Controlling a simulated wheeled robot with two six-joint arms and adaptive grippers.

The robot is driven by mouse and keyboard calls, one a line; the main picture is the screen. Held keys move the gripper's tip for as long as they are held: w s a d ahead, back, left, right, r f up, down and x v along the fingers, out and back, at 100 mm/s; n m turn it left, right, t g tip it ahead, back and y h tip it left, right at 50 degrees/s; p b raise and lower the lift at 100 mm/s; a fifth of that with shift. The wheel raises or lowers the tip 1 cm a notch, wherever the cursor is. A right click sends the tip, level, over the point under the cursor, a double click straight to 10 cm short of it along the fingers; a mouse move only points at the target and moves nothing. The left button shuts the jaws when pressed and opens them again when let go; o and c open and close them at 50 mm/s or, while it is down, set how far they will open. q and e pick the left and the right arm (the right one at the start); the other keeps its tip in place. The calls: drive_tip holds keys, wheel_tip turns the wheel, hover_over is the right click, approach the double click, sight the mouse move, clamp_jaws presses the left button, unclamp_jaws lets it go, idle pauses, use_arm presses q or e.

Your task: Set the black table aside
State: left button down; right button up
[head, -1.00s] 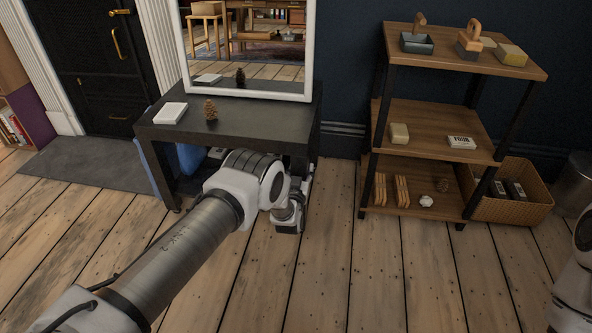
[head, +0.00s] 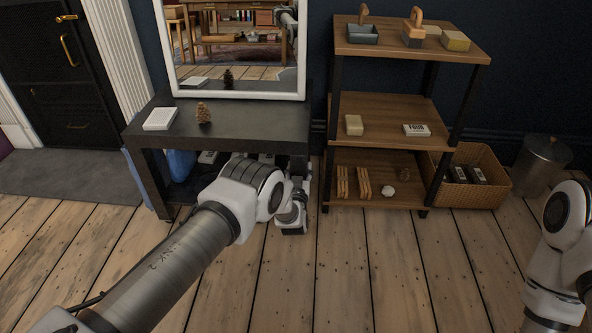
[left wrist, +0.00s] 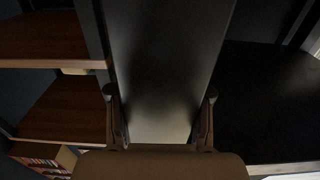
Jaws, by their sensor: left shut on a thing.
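The black table (head: 250,125) stands against the wall left of the shelf unit. It carries a framed mirror (head: 302,75), a white box (head: 160,118) and a pine cone (head: 204,114). My left arm reaches to its front right leg. In the left wrist view, a dark upright panel, apparently that leg (left wrist: 160,70), lies between the two fingers of my left gripper (left wrist: 160,115), which is shut on it. In the head view my wrist hides the fingers and most of that leg. My right arm shows at the right edge, with its gripper out of view.
A wooden shelf unit (head: 395,105) with blocks and small items stands just right of the table, a narrow gap between them. A wicker basket (head: 480,190) and a metal bin (head: 542,160) are further right. A grey mat (head: 70,175) lies left. The front floor is clear.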

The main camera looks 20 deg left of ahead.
use_arm(q)
drive_tip(key=shift+d, duration=0.1)
drive_tip(key=shift+c, duration=2.3)
unclamp_jaws()
drive_tip(key=v, duration=1.2)
drive_tip(key=shift+r, duration=0.15)
